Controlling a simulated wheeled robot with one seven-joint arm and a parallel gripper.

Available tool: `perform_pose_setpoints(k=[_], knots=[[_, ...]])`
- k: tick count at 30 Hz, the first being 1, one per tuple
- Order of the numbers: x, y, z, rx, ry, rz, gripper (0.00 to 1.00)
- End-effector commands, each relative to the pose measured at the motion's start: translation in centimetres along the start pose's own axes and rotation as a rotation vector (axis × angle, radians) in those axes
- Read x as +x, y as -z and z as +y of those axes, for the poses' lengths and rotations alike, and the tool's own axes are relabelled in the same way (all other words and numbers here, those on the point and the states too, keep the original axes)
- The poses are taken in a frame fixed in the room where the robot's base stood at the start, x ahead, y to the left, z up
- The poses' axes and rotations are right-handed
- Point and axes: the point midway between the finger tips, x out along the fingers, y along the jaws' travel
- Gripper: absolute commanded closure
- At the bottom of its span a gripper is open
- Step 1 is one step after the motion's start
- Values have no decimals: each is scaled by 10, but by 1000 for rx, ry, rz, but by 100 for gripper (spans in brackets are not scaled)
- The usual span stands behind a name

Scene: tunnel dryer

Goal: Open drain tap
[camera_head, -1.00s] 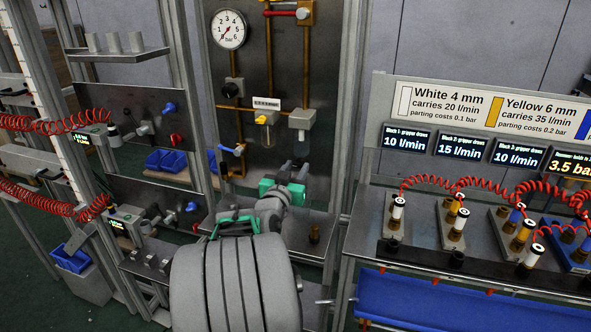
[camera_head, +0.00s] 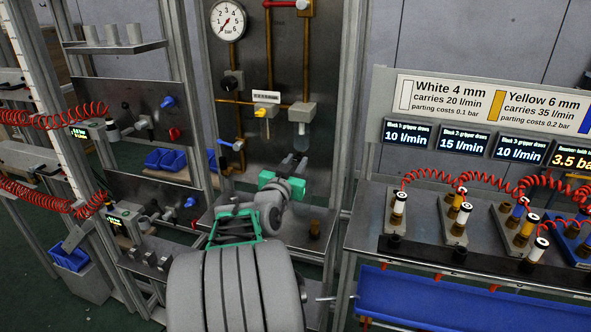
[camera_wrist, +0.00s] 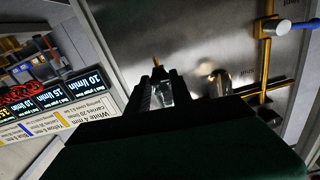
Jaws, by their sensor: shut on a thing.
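A clear filter bowl (camera_head: 302,128) hangs under a pale block (camera_head: 302,111) on the upright steel panel. My gripper (camera_head: 298,164) is just below this bowl. In the wrist view, the fingers of my gripper (camera_wrist: 161,92) are close together around a small pale, glassy piece (camera_wrist: 165,90), and the gripper is shut on it. I cannot tell whether this piece is the drain tap or the bowl's lower end; the fingers hide most of it. A blue-handled valve (camera_head: 229,145) sits on the pipe to the left, apart from the gripper; its handle also shows in the wrist view (camera_wrist: 285,26).
A second filter (camera_head: 265,110) with a yellow part is left of the bowl. A pressure gauge (camera_head: 227,20) is above. Upright frame posts flank the panel. A bench (camera_head: 420,250) with red coiled hoses stands at right. Racks with blue bins (camera_head: 167,159) are at left.

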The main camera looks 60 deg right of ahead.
Motion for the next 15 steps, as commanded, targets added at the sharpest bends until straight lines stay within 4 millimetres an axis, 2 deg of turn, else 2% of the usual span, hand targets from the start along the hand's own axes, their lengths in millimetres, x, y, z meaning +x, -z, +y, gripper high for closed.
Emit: perform_pose_setpoints(k=[1,15], knots=[[0,-7,1,29,0,4,100],[0,-8,1,380,2,5,100]])
